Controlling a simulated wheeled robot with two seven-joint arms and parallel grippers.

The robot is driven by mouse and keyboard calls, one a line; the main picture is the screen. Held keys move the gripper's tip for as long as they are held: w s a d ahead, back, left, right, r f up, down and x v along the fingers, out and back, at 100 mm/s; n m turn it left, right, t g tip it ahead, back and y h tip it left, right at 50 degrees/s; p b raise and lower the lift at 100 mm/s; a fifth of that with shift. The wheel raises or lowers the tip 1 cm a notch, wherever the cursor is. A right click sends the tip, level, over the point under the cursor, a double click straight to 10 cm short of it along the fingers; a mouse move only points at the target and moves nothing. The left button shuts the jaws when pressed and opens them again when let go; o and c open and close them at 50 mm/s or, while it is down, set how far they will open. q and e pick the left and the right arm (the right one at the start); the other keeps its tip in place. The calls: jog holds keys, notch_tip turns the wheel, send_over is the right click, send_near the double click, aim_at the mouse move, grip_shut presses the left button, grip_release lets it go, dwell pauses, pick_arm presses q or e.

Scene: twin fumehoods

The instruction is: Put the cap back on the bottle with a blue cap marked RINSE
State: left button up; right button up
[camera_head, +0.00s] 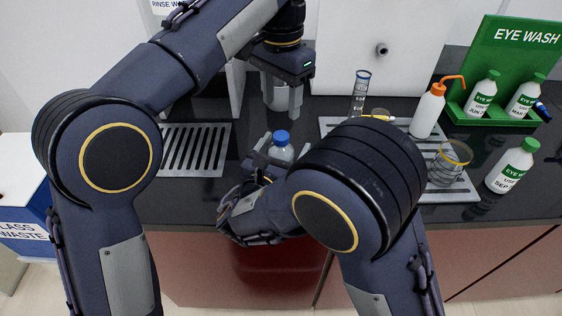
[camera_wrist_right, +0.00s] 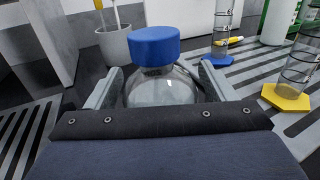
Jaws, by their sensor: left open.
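The clear bottle (camera_head: 281,153) stands upright at the front of the dark counter. Its blue cap (camera_head: 281,137) sits on the neck; no RINSE marking is legible. In the right wrist view the bottle (camera_wrist_right: 160,88) is between my right fingers, with the blue cap (camera_wrist_right: 154,46) above them. My right gripper (camera_head: 272,156) is low at the bottle and appears shut on its body, partly hidden by my arm. My left gripper (camera_head: 283,108) is open and empty, fingers down, above and behind the cap and apart from it.
A white cup with rods (camera_wrist_right: 115,46) stands behind the bottle. At right are a tray (camera_head: 450,193) with glassware, an orange-tipped wash bottle (camera_head: 428,112), a green eye wash stand (camera_head: 512,65) and a loose eye wash bottle (camera_head: 512,168). A slotted tray (camera_head: 197,150) at left is empty.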

aim_at(281, 135)
grip_shut()
pick_arm(q)
jog(key=n, duration=1.3)
jog(key=shift+n, duration=0.3)
jog(key=shift+f, duration=4)
